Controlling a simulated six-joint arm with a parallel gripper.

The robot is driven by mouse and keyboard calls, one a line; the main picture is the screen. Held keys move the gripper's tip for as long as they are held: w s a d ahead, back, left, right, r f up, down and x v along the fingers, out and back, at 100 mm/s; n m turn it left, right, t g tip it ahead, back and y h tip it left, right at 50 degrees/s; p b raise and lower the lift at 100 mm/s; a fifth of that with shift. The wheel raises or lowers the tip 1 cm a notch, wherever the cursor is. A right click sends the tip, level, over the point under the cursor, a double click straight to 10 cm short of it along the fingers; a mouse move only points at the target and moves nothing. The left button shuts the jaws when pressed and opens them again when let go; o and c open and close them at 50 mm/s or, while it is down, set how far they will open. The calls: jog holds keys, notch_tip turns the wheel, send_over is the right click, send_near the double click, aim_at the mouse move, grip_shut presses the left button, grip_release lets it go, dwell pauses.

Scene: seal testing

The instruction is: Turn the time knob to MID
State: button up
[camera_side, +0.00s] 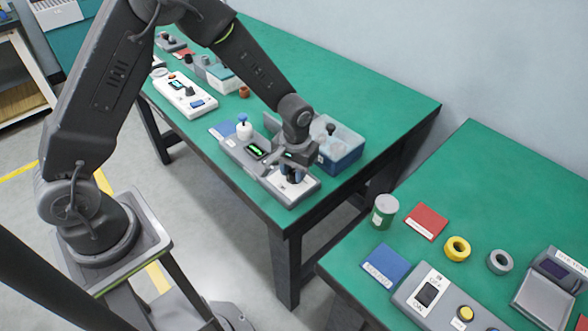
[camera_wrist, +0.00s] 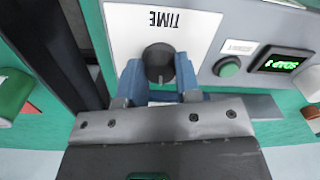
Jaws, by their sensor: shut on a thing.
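The time knob (camera_wrist: 159,62) is a dark round knob on a white plate marked TIME (camera_wrist: 185,18), which appears upside down in the wrist view. My gripper (camera_wrist: 160,75) has its blue fingers on either side of the knob and is shut on it. In the side view my gripper (camera_side: 291,174) points down over the near right end of the grey tester (camera_side: 280,197). The knob is hidden there behind the fingers. I cannot make out a MID mark or the knob's pointer direction.
The tester has a green-lit display (camera_wrist: 285,64) and a green button (camera_wrist: 229,67). A blue-grey bin (camera_side: 342,150) stands close behind my gripper. A white bottle with a blue top (camera_side: 244,128) stands at the tester's far end. The table's front edge is near.

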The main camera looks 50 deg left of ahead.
jog(key=shift+m, duration=0.5)
jog(key=o, duration=0.9)
jog(key=shift+d+r, duration=0.15)
jog(key=shift+r, duration=3.3)
jog(key=shift+d+r, duration=0.1)
jog(key=shift+r, duration=3.35)
